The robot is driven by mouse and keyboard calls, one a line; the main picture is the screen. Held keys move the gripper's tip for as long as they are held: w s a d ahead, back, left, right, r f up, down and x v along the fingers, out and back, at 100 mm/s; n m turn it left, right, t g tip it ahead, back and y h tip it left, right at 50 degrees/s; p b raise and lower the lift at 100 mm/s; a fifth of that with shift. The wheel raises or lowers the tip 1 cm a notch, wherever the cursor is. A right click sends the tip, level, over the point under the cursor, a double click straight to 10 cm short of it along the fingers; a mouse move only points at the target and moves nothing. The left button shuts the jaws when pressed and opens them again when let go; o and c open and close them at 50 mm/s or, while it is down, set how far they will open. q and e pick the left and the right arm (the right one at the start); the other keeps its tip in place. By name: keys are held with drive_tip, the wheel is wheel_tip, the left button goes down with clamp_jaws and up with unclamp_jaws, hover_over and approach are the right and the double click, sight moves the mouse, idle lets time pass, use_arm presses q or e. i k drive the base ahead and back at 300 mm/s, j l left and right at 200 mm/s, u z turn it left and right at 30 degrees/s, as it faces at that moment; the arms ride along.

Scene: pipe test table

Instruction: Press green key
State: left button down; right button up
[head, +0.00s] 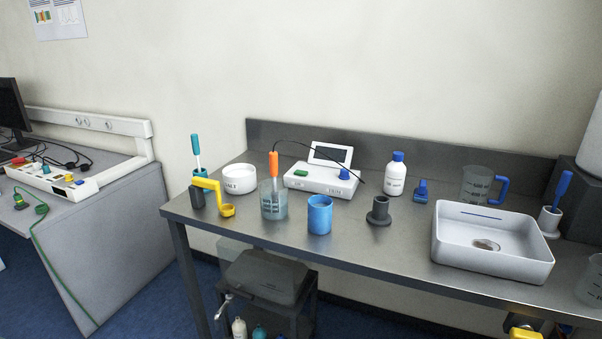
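The green key (302,171) is a flat raised button on the left part of the top of a white meter (321,183). The meter stands toward the back of the metal table, with a tilted screen (330,154) behind and a blue knob (344,173) right of the key. A dark cable runs from the meter to an orange-topped probe (273,168) standing in a beaker (272,203) in front and to the left. Nothing covers the key.
A blue cup (320,214) stands in front of the meter. A white bowl (238,179) and yellow holder (227,209) are left. A grey stand (379,211), bottle (396,174) and sink (494,240) are right. The front middle of the table is clear.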

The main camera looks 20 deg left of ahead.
sight(298, 172)
drive_tip(key=i+j, duration=0.1)
drive_tip(key=j, duration=0.25)
drive_tip(key=i+j, duration=0.1)
drive_tip(key=j, duration=0.25)
drive_tip(key=i+j+z, duration=0.1)
drive_tip(key=j, duration=0.25)
drive_tip(key=i+j, duration=0.1)
drive_tip(key=j, duration=0.25)
